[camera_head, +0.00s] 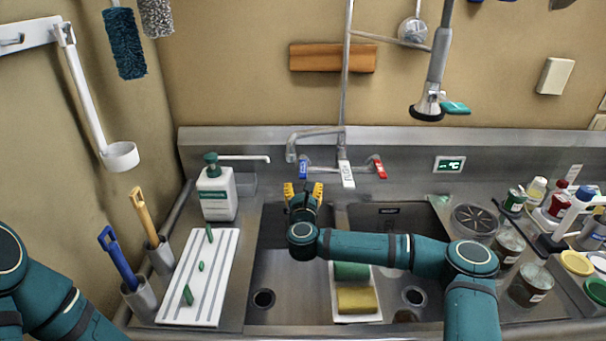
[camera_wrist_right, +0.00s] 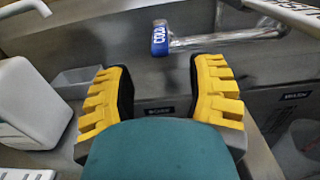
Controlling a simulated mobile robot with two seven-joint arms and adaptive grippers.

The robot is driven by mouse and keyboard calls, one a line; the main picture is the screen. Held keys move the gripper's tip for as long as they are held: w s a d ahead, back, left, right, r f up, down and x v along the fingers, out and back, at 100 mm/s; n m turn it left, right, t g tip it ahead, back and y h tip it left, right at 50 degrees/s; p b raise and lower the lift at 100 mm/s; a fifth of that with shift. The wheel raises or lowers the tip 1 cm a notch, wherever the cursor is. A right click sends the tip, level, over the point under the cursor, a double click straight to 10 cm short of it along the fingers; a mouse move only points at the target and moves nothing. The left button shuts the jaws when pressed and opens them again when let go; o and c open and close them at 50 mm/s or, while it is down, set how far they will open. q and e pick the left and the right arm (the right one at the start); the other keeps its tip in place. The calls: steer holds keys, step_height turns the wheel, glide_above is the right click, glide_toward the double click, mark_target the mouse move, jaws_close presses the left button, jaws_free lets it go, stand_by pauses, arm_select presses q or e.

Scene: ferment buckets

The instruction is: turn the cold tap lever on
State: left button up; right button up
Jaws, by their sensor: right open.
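The cold tap lever (camera_head: 303,170) is the blue-tipped lever left of centre on the steel back wall of the sink. In the right wrist view its blue end, marked COLD (camera_wrist_right: 160,38), shows beyond the fingertips, on a metal pipe. My right gripper (camera_head: 303,187) is open, with yellow finger pads apart and nothing between them. It is over the left basin, just in front of the blue lever, and does not appear to touch it. Only my left arm shows, at the lower left of the head view; its gripper is outside the picture.
The spout (camera_head: 315,132) hangs above the lever. A white PUSH tag (camera_head: 346,174) and the red lever (camera_head: 380,168) are to the right. A soap bottle (camera_head: 217,194) stands left of the gripper. Jars and bottles crowd the right counter. A tray with sponges (camera_head: 357,318) is in the sink.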

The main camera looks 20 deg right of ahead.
mark_target(303, 177)
steer(key=x, duration=0.8)
steer(key=shift+c, duration=0.4)
steer(key=shift+s, duration=0.1)
jaws_close()
